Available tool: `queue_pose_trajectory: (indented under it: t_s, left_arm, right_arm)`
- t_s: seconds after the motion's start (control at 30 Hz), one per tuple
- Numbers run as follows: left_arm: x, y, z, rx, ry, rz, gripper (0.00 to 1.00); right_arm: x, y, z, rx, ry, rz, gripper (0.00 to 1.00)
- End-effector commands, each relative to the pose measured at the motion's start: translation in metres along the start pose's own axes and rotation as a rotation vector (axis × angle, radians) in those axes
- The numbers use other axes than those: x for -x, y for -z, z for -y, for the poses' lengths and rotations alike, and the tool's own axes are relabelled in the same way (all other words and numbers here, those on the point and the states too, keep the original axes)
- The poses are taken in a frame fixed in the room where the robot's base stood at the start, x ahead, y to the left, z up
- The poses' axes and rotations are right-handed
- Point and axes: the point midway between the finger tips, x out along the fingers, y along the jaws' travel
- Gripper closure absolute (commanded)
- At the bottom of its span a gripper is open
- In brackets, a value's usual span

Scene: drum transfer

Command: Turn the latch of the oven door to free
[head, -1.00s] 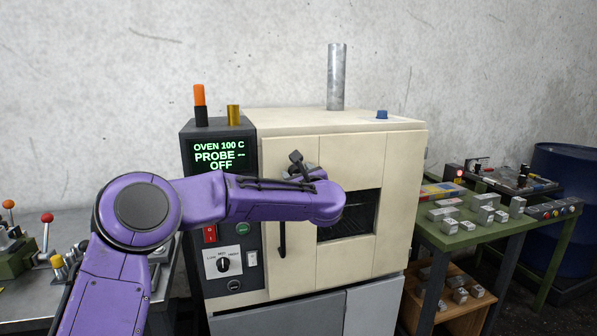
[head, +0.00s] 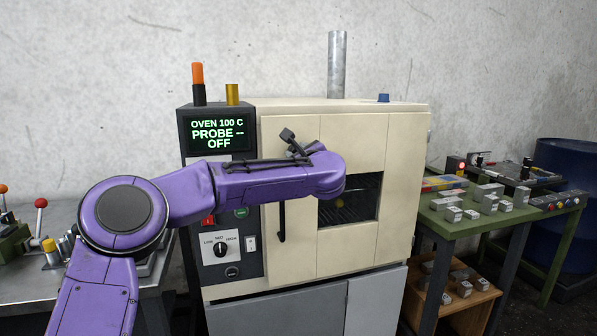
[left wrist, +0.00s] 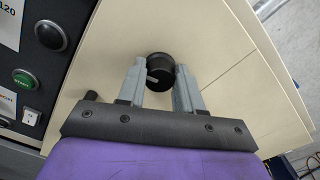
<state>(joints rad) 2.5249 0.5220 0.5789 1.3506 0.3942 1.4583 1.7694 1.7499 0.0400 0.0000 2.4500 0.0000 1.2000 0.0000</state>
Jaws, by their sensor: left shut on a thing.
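The cream oven (head: 350,140) stands in the middle of the head view with its door (head: 296,255) shut. The latch is a round black knob with a pale pointer mark, seen in the left wrist view (left wrist: 158,64) on the cream front. My left gripper (left wrist: 161,76) has one grey finger on each side of the knob and is shut on it. The pointer mark lies slantwise to the fingers. In the head view my purple left arm crosses the oven front and hides most of the latch area. My right gripper is out of view.
A black vertical door handle (head: 282,222) hangs below my forearm, left of the dark window (head: 350,205). The control panel (head: 222,240) is at the left; its display reads OVEN 100 C, PROBE --, OFF. A green table (head: 455,228) with metal blocks stands right.

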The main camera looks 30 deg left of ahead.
Motion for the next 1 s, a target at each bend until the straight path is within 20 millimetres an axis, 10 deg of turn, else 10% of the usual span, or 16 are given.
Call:
queue_pose_trajectory:
  t_s: [0.4, 1.0]
  left_arm:
    - [-0.001, 0.01, -0.007, 0.394, -0.001, 0.0, 0.96]
    - [-0.001, 0.007, -0.005, 0.957, -0.002, 0.0, 0.96]
  right_arm:
    - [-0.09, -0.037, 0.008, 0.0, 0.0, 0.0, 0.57]
    - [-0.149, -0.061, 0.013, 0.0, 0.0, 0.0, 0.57]
